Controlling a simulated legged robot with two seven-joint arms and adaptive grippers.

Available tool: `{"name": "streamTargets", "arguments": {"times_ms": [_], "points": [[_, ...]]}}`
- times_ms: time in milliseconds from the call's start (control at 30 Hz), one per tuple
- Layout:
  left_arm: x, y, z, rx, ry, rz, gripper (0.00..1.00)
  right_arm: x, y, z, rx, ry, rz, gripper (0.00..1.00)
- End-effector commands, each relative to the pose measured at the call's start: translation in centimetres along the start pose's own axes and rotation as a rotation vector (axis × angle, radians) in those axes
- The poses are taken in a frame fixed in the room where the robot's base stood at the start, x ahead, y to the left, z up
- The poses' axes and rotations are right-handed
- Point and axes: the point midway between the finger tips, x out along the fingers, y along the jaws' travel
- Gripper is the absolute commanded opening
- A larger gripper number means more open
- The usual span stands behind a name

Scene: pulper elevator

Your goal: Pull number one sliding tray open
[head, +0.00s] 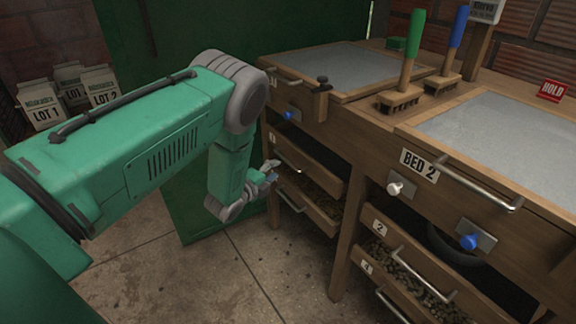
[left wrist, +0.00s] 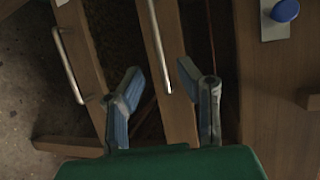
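The upper sliding tray (head: 318,174) is in the left bay of the wooden bench, with a small plate at its left end that I take to be number one. In the left wrist view, its front board (left wrist: 170,70) and metal bar handle (left wrist: 160,45) run up from between my fingertips. My left gripper (head: 268,172) is at the left end of this tray in the head view. In the left wrist view the gripper (left wrist: 160,80) has its fingers apart, on either side of the handle's near end. I cannot tell whether they touch it. My right gripper is not in view.
A lower tray with its own handle (head: 291,199) sits below. Blue knobs (head: 292,115) are on the bench front. Trays 2 (head: 380,227) and 4 (head: 365,265) are in the right bay. A green panel (head: 200,222) stands behind my arm. The concrete floor in front is clear.

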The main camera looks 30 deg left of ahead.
Motion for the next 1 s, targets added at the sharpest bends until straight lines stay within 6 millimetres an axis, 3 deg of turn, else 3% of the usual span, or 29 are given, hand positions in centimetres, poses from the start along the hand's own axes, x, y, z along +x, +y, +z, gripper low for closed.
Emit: {"name": "streamTargets", "arguments": {"times_ms": [200, 400, 833, 900, 933, 1000], "points": [[4.7, 0.2, 0.0, -0.001, -0.001, -0.003, 0.31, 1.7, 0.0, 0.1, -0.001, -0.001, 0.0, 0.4], [7.3, 0.1, -0.2, 0.0, -0.001, 0.0, 0.31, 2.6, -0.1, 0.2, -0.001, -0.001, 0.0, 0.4], [8.2, 0.1, 0.0, -0.002, -0.001, 0.002, 0.31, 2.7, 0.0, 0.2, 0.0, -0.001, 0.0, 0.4], [8.2, 0.1, 0.0, -0.002, -0.001, 0.002, 0.06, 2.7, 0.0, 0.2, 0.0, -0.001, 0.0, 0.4], [8.2, 0.1, 0.0, -0.002, -0.001, 0.002, 0.0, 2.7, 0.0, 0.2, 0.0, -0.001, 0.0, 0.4], [8.2, 0.1, 0.0, -0.002, -0.001, 0.003, 0.0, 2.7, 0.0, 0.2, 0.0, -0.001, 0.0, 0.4]]}}
